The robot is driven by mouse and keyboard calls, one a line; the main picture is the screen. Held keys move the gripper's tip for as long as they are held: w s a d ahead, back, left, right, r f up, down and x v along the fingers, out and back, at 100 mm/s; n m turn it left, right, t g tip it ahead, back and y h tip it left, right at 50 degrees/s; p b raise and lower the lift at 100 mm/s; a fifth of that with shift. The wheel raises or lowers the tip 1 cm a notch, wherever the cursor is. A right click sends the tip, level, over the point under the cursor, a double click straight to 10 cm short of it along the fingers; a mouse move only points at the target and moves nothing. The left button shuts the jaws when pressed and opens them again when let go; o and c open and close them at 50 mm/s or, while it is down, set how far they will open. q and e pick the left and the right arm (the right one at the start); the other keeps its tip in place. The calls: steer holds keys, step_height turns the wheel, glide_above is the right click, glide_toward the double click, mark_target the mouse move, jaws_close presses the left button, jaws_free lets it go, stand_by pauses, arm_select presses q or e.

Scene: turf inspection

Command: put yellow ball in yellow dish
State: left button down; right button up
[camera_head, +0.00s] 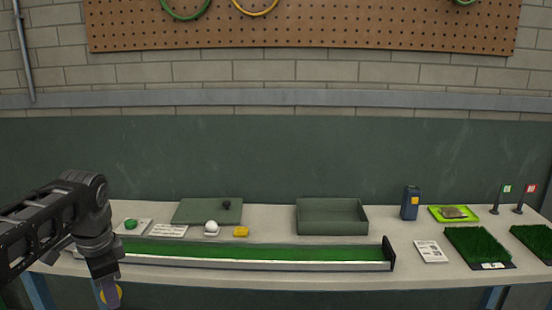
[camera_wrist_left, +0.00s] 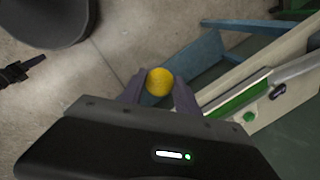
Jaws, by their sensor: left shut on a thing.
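My left gripper (camera_head: 107,293) hangs at the lower left in the head view, in front of the table's front edge. It is shut on the yellow ball (camera_wrist_left: 159,82), which sits between its fingertips in the left wrist view. No yellow dish shows clearly. A small yellow object (camera_head: 241,232) lies on the table behind the green channel, but I cannot tell whether it is a dish. My right gripper is not in view.
A long green channel (camera_head: 250,252) runs along the table's front. Behind it are a white ball (camera_head: 211,227), a flat green-grey panel (camera_head: 190,211) and an open green-grey tray (camera_head: 332,231). A blue device (camera_head: 410,203), a lime tray (camera_head: 470,218) and turf samples (camera_head: 478,246) stand right.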

arm_select(q)
steer(key=shift+r+n, duration=0.1)
steer(key=shift+n, duration=0.8)
steer(key=shift+w+f+n+g, duration=0.3)
steer(key=shift+f+n, duration=0.15)
steer(key=shift+n, duration=0.65)
steer(key=w+d+f+n+p, duration=0.1)
steer(key=d+f+n, duration=0.1)
steer(key=d+f, duration=0.5)
steer(key=w+d+f+n+g+p, duration=0.1)
steer(key=d+f+n, duration=0.2)
steer(key=d+f, duration=0.4)
steer(key=d, duration=0.3)
steer(key=shift+w+d+f+y, duration=0.15)
steer(key=shift+w+y, duration=0.15)
steer(key=shift+w, duration=0.1)
